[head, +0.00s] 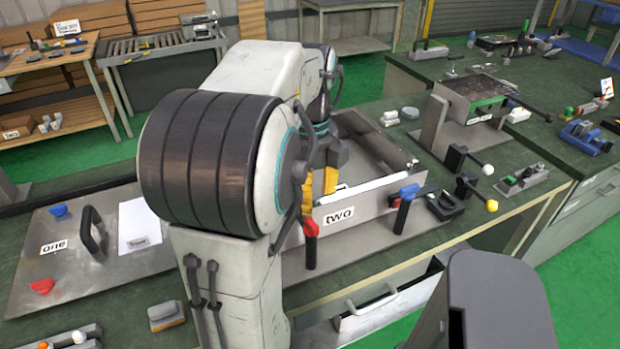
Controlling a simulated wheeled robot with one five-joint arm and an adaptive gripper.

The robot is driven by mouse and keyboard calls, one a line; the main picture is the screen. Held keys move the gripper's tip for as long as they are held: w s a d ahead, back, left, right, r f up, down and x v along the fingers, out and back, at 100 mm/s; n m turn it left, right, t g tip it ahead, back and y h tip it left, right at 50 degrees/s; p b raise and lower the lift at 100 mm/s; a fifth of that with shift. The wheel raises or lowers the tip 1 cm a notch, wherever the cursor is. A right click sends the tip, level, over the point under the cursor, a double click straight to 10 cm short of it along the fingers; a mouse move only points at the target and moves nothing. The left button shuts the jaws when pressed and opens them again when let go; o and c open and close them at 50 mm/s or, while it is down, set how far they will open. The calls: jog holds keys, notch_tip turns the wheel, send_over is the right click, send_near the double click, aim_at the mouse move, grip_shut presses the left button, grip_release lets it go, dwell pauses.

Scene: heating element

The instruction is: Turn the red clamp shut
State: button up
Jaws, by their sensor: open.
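A red clamp (310,229) with a black lever hanging straight down sits at the front left of the grey box labelled "two" (372,211). A blue clamp (409,191) with a similar hanging black lever is at the box's front right. My gripper (319,187) has yellow-orange fingers and is open, with nothing seen between them. It shows just above the red clamp in the picture, over the box and apart from the lever. My arm hides the box's left part. Whether the gripper touches the box cannot be told.
A metal plate labelled "one" (70,262), with a black handle and red and blue pieces, lies left on the green bench. Yellow- and white-knobbed levers (491,205) stand right of the box. An open drawer (385,312) is below the bench's front edge.

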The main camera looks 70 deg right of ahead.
jog(key=shift+r, duration=1.7)
